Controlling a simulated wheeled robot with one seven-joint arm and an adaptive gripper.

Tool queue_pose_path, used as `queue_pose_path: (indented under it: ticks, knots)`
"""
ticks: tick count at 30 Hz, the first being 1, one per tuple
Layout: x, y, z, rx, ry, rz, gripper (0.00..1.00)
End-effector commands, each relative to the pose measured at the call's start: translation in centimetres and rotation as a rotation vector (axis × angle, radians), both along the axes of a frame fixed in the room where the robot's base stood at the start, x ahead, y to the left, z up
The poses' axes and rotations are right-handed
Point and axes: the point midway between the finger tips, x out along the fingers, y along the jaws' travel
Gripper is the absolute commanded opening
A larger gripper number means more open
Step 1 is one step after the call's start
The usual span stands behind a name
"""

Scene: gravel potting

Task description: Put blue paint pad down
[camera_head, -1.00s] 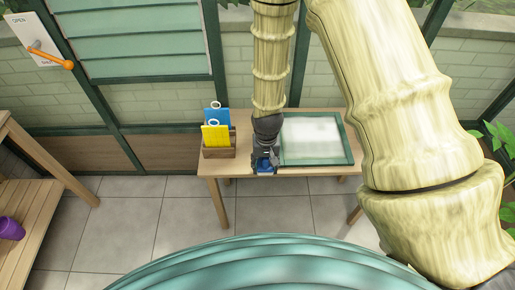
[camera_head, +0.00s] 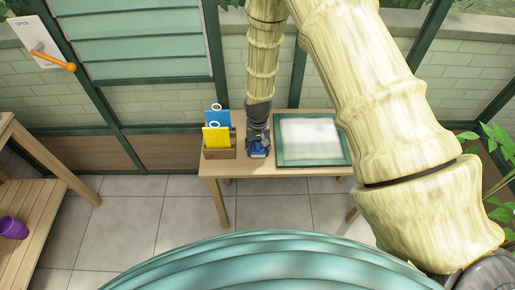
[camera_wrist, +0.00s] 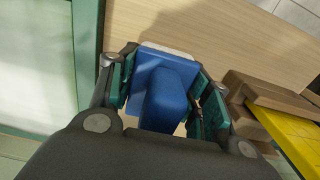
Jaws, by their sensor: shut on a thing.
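The blue paint pad (camera_wrist: 160,92) is between the green-padded fingers of my gripper (camera_wrist: 165,100) in the wrist view. My gripper is shut on it. In the head view the blue pad (camera_head: 259,147) shows at the tip of my gripper (camera_head: 258,146), over the wooden table (camera_head: 290,184) between the wooden holder and the framed tray. In the wrist view the pad's pale-edged far end lies against the wood of the table (camera_wrist: 230,40); I cannot tell whether it touches.
A wooden holder (camera_head: 219,153) with a blue card (camera_head: 222,117) and a yellow card (camera_head: 216,138) stands close on the left. A green-framed tray (camera_head: 283,162) with a whitish surface lies close on the right. A purple pot (camera_head: 13,228) sits on a shelf at far left.

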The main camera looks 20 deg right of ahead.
Motion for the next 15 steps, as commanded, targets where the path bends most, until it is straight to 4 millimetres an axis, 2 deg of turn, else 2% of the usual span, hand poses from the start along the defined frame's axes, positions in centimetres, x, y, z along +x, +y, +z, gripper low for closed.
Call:
queue_pose_path:
  ticks: [4, 15]
  knots:
    - [0.0, 0.0, -1.0, 0.000, -0.001, 0.000, 0.18]
    - [0.0, 0.0, -1.5, 0.000, -0.001, 0.000, 0.18]
